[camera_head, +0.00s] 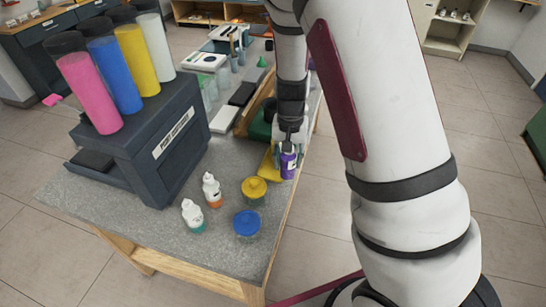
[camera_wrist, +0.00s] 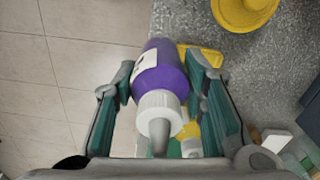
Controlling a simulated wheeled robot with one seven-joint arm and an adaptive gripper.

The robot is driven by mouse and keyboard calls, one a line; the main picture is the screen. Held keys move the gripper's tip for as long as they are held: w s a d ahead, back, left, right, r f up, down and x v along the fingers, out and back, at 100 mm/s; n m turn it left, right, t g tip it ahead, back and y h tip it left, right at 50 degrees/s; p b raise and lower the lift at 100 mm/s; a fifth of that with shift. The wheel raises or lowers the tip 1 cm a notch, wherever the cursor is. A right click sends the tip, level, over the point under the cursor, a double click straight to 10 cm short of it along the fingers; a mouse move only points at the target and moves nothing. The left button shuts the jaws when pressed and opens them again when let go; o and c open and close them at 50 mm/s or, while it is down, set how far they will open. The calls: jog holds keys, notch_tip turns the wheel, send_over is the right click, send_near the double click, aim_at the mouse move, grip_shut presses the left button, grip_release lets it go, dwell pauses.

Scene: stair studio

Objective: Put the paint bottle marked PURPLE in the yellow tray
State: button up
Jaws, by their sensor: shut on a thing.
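The purple paint bottle (camera_head: 288,166) has a white cap and nozzle, and its body also shows in the wrist view (camera_wrist: 162,70). My gripper (camera_head: 288,148) is shut on it, with a finger on either side in the wrist view (camera_wrist: 163,80). The nozzle points toward the wrist camera. The yellow tray (camera_head: 266,162) lies just left of the bottle, near the table's right edge; part of it shows beside the right finger in the wrist view (camera_wrist: 208,53). The bottle and fingers hide much of it. I cannot tell whether the bottle touches the tray or table.
A dark dispenser (camera_head: 160,145) with coloured cylinders stands left. Floor lies beyond the right edge.

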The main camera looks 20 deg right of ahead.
jog(key=shift+w+a+f+p, duration=0.15)
jog(key=shift+w+a+f, duration=0.3)
jog(key=shift+w+f, duration=0.4)
jog(key=shift+w+a+f+p, duration=0.1)
jog(key=shift+w+a+f, duration=0.4)
jog(key=shift+w, duration=0.5)
jog(key=shift+w+a+f+p, duration=0.15)
jog(key=shift+w+a+f, duration=0.3)
jog(key=shift+w+f, duration=0.4)
jog(key=shift+w, duration=0.1)
jog(key=o, duration=1.3)
jog(key=shift+c, duration=0.2)
